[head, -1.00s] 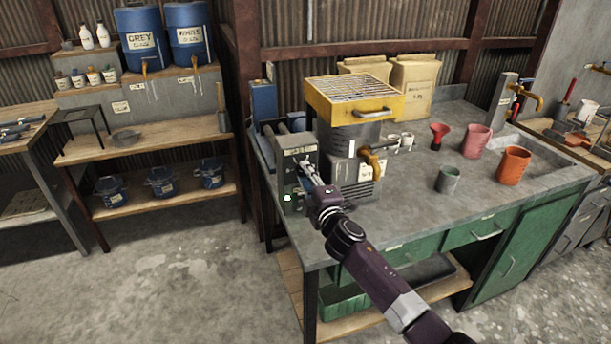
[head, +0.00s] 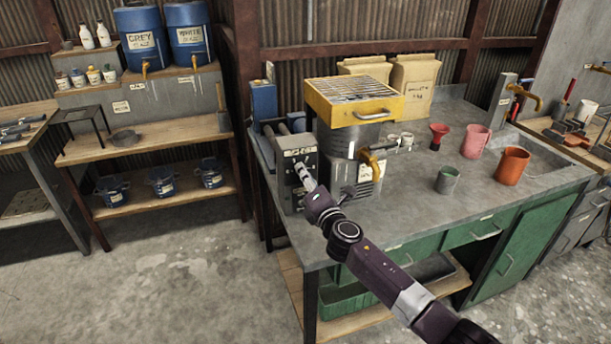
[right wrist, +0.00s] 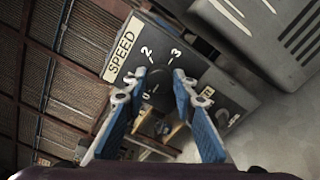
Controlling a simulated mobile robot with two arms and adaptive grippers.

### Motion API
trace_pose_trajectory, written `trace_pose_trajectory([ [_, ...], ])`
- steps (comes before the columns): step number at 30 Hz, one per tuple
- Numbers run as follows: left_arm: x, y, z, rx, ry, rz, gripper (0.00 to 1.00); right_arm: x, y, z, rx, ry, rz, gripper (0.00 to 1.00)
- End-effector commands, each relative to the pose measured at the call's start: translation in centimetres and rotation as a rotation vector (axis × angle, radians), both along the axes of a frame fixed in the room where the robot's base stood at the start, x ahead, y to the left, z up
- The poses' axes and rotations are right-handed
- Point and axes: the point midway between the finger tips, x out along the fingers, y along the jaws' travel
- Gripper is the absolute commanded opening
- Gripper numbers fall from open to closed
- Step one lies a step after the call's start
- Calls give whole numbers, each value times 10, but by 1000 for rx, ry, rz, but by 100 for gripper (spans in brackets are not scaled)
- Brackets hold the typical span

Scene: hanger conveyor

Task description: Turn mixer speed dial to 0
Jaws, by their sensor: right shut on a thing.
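The mixer's grey control box (head: 297,160) stands at the left end of the workbench, beside the mixer's metal drum (head: 338,140) with its yellow grated top. In the right wrist view, the dark speed dial (right wrist: 158,84) sits on the panel, with a SPEED label (right wrist: 123,54) and the numbers 2 and 3 around it. My right gripper (head: 304,172) is at the panel. Its blue-padded fingers (right wrist: 160,76) are shut on the dial, one on each side. The dial's pointer is not clear, so I cannot tell its setting. My left gripper is not in view.
A brass tap (head: 371,160) projects right of the panel. A red funnel (head: 438,136), a pink jug (head: 475,141), an orange jug (head: 512,166) and a green cup (head: 447,180) stand on the right of the workbench (head: 410,210). Open floor lies left.

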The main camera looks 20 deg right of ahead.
Motion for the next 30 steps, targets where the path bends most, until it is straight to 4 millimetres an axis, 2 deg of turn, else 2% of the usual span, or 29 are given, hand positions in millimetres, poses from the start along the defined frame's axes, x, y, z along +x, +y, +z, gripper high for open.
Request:
trace_pose_trajectory([
  [15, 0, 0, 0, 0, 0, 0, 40, 0, 0, -1, -19, 1, 0, 1],
  [16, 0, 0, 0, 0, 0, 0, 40, 0, 0, -1, -19, 1, 0, 27],
  [20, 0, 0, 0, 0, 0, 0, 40, 0, 0, -1, -19, 1, 0, 42],
  [30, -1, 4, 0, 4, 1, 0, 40, -2, 0, 0, -18, -1, 0, 43],
])
